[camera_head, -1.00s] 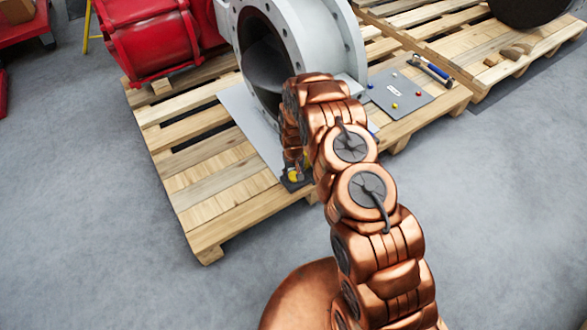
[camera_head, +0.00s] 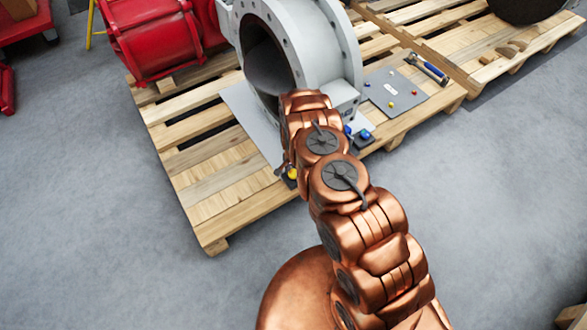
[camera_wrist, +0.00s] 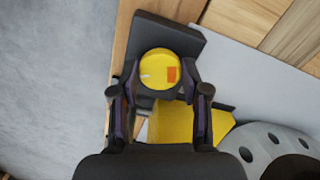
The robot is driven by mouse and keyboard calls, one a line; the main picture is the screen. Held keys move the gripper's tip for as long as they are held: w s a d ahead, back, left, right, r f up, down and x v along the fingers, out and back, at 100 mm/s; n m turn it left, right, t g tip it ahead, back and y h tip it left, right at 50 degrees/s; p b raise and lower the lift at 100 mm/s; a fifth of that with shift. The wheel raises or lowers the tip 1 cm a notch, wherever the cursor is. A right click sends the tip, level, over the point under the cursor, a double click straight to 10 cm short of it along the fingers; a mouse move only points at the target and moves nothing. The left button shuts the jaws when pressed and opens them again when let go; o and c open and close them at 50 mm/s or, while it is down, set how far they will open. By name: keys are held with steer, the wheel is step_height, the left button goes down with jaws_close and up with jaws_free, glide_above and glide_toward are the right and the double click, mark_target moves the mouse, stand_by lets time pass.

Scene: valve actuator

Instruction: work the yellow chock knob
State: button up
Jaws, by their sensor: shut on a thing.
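The yellow chock knob (camera_wrist: 158,66) is a round disc with an orange-red patch and a small white mark on its face. It sits on a dark block (camera_wrist: 170,30) near the pallet's edge. My gripper (camera_wrist: 158,82) has a finger on each side of the knob and is shut on it. In the head view a little of the yellow knob (camera_head: 292,173) shows at the pallet's front edge, beside my copper arm. My arm hides the gripper's fingers there.
The grey flanged valve body (camera_head: 300,45) stands on the wooden pallet (camera_head: 200,200) just behind. A blue knob (camera_head: 364,134) is right of my arm. A grey plate (camera_head: 400,92) with small coloured knobs and a blue-handled tool (camera_head: 428,70) lie farther right. A yellow piece (camera_wrist: 180,120) lies below the knob.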

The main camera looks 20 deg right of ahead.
steer(key=shift+m+p, duration=0.55)
steer(key=shift+m, duration=0.45)
steer(key=o, duration=1.1)
steer(key=shift+o, duration=0.2)
step_height(320, 180, up, 12)
steer(key=shift+r, duration=0.1)
stand_by(0.6)
